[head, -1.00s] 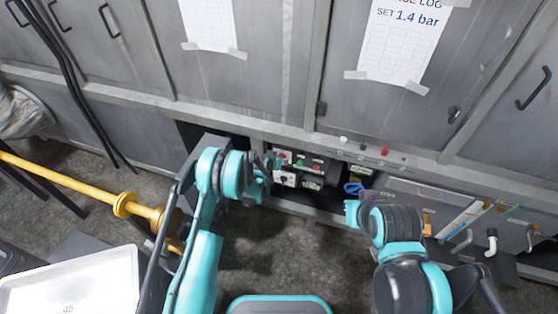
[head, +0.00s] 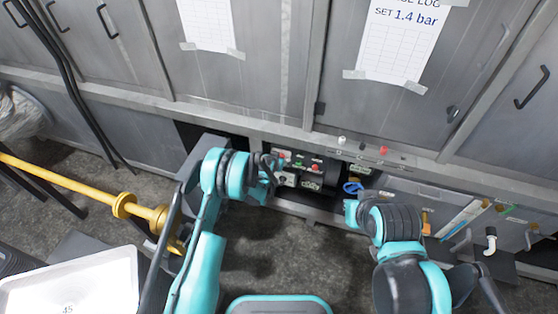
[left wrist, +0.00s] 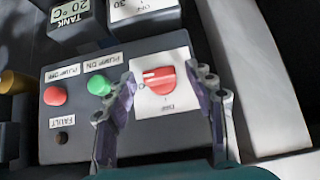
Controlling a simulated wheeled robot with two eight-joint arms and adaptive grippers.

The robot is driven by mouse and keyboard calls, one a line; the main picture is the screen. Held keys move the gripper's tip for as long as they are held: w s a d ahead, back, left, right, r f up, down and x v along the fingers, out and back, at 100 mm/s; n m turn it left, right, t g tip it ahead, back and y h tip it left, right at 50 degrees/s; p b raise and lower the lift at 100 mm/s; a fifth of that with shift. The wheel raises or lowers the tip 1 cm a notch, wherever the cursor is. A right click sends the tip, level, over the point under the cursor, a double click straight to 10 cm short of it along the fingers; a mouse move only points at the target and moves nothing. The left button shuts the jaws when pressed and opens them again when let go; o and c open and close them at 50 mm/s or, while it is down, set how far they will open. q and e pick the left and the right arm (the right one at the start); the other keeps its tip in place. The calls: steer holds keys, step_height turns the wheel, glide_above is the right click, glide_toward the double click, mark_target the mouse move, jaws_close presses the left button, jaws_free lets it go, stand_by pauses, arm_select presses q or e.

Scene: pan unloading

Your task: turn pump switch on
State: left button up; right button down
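The pump panel (left wrist: 75,118) is a dark grey box that fills the middle of the left wrist view; it also shows in the recess in the head view (head: 312,166). On it are a green button (left wrist: 99,84) labelled PUMP ON, a red button (left wrist: 55,95) labelled PUMP OFF and a red rotary switch (left wrist: 156,80) on a white plate. My left gripper (left wrist: 168,108) is open, its fingers on either side of the rotary switch plate; I cannot tell whether they touch it. In the head view, my right gripper (head: 350,208) is partly hidden by its arm.
Displays marked TANK 20 °C (left wrist: 72,22) and 30 sit above the panel. Blue-handled hardware (head: 353,187) lies right of the panel in the recess. A yellow pole (head: 75,185) and a white tray (head: 75,285) are at left. Grey cabinets surround the opening.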

arm_select(q)
steer(key=v, duration=1.2)
stand_by(0.3)
steer(key=s+a+r+n, duration=0.1)
steer(key=s+a+r, duration=0.2)
steer(key=r, duration=0.4)
steer(key=s+a+r+y, duration=0.1)
steer(key=s+a+r, duration=0.15)
steer(key=r, duration=0.35)
steer(key=s+a+r+n, duration=0.1)
steer(key=s+a+r, duration=0.25)
steer(key=r, duration=0.35)
steer(key=s+a+r, duration=0.1)
steer(key=s+a, duration=0.1)
steer(key=s, duration=0.5)
steer(key=s+a+r+n+g+y, duration=0.1)
steer(key=s+a+r, duration=0.1)
steer(key=s, duration=0.6)
steer(key=s+a+r, duration=0.2)
steer(key=s, duration=0.6)
steer(key=shift+s+a+r+n+g+y, duration=0.2)
steer(key=shift+a+r+n+g+y, duration=0.05)
steer(key=shift+n+g+y, duration=0.05)
